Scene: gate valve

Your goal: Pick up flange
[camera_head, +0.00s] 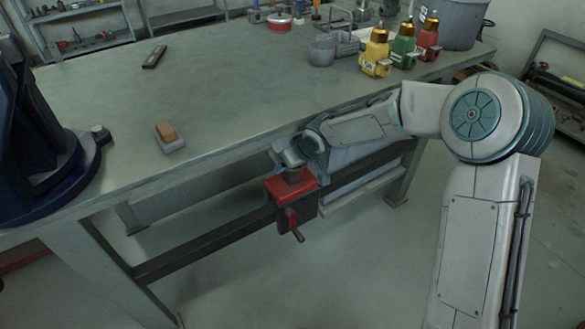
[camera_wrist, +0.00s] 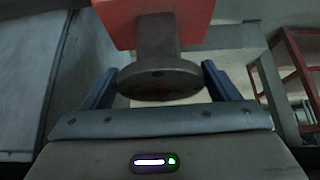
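The flange (camera_wrist: 160,82) is a dark grey-brown part with a round disc and a narrower neck. In the wrist view its disc faces my gripper and its neck runs to the red vise (camera_wrist: 155,20). In the head view the vise (camera_head: 290,195) is at the workbench's front edge, and a little of the flange shows above it. My gripper (camera_wrist: 160,85) has its two dark blue fingers apart, one on each side of the disc. Narrow gaps seem to remain beside the disc. In the head view my gripper (camera_head: 293,158) is just above the vise, largely hidden by my wrist.
The workbench (camera_head: 225,95) carries a small brown-topped block (camera_head: 167,134) and a dark flat object (camera_head: 155,57). Yellow (camera_head: 375,53), green (camera_head: 404,47) and red (camera_head: 428,38) valves stand at the back right, beside a grey bucket (camera_head: 455,22). A dark beam (camera_head: 205,245) runs below the bench.

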